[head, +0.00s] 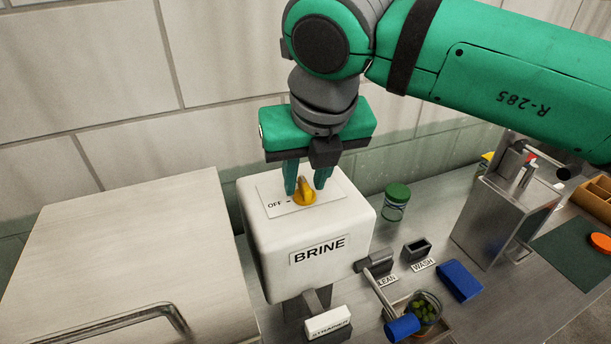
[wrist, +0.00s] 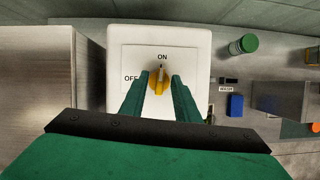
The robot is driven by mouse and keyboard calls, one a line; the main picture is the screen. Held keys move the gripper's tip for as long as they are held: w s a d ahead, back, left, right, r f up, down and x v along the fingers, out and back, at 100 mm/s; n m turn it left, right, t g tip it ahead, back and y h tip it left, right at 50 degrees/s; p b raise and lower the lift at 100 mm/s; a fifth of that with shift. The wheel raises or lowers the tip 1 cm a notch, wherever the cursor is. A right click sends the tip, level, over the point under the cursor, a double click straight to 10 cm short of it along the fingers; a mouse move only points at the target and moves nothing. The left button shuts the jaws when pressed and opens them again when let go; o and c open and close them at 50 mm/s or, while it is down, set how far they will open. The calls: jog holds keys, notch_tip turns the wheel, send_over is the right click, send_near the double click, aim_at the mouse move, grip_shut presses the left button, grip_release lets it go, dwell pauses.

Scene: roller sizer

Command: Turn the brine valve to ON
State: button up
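The brine valve is a white box (head: 300,270) labelled BRINE, with a yellow knob (head: 304,194) on its top plate. In the wrist view the knob (wrist: 159,84) has a dark pointer mark directed at the ON label (wrist: 162,57). The OFF label (wrist: 130,78) lies to its left. In the head view OFF shows left of the knob, and ON is hidden behind my gripper. My gripper (head: 306,187) is above the plate, with its two green fingers spread on either side of the knob. Gaps show between the fingers (wrist: 159,78) and the knob, so it is open.
A metal cabinet (head: 120,250) with a handle stands close on the left. Right of the box are a green-lidded jar (head: 395,203), a blue block (head: 460,281), a lever with a blue grip (head: 401,327) and a metal unit (head: 500,210). A tiled wall is behind.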

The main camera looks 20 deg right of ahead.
jog(key=shift+r, duration=0.1)
jog(key=v, duration=0.7)
jog(key=shift+r, duration=0.2)
jog(key=shift+s, duration=0.1)
